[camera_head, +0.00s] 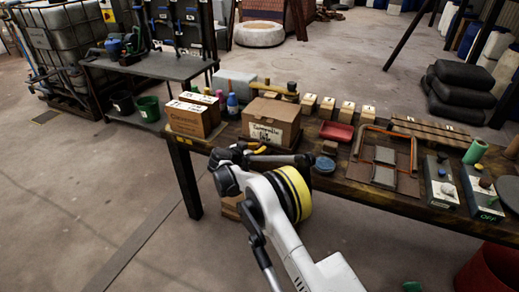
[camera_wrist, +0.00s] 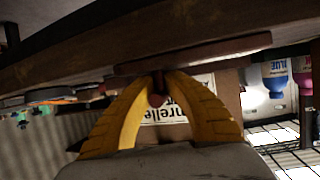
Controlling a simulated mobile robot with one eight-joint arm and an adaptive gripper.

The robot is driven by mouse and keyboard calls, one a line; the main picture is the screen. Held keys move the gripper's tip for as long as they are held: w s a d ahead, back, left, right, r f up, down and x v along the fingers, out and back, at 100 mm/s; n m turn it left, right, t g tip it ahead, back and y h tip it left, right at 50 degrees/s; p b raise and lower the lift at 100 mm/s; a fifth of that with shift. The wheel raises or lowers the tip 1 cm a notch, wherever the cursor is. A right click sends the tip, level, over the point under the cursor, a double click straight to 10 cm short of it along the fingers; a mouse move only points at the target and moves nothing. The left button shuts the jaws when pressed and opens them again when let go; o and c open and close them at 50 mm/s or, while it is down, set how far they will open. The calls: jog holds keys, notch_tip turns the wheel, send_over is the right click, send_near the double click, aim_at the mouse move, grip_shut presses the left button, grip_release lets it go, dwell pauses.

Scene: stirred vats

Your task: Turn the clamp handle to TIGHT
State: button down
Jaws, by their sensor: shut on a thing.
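My gripper (camera_wrist: 160,80) has its two yellow fingers closed together at the tips in the wrist view. Between them is a small reddish-brown piece with a rounded end, seemingly the clamp handle (camera_wrist: 157,99). A flat reddish-brown bar (camera_wrist: 215,49) lies just past the fingertips, along the table. In the head view my gripper (camera_head: 264,151) is at the table's front edge, before the cardboard box. My wrist hides the clamp there. No TIGHT mark is readable, so I cannot tell the handle's setting.
The lettered cardboard box (camera_head: 271,121) stands close behind my gripper, with another box (camera_head: 188,118) to its left. A blue round tin (camera_head: 324,165), a red tray (camera_head: 337,132) and an orange-framed board (camera_head: 385,160) are to the right. Floor at left is clear.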

jog(key=c, duration=1.4)
grip_release()
jog(key=shift+d+f, duration=0.1)
jog(key=shift+o, duration=0.2)
jog(key=v, duration=1.2)
